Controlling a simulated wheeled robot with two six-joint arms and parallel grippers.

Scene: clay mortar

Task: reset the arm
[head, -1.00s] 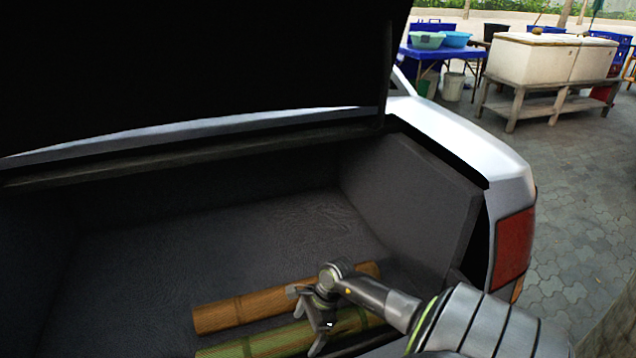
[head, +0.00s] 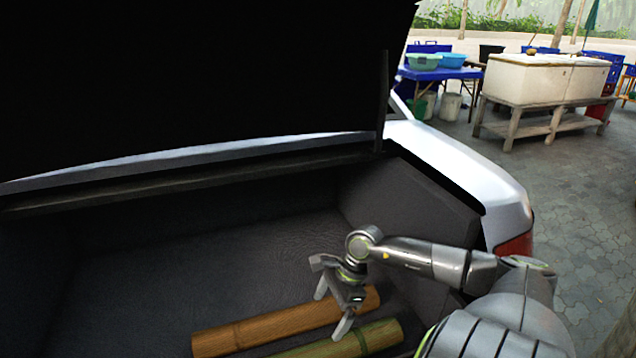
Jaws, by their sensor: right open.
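My right gripper (head: 332,309) is open and empty, with its two fingers apart. It hangs over the open car trunk (head: 190,265), above the right part of two bamboo pieces. The brown bamboo piece (head: 240,336) lies on the dark trunk floor. The green bamboo piece (head: 375,338) lies beside it, nearer to me, and is partly cut off by the bottom edge. The fingers overlap the brown piece in the picture, and I cannot tell whether they touch it. My right arm comes in from the lower right. My left gripper is not in view.
The raised black trunk lid (head: 200,80) fills the upper left. The trunk's right side wall (head: 410,205) and the white car body (head: 465,170) with a red tail light (head: 517,245) stand close to my arm. The left trunk floor is clear.

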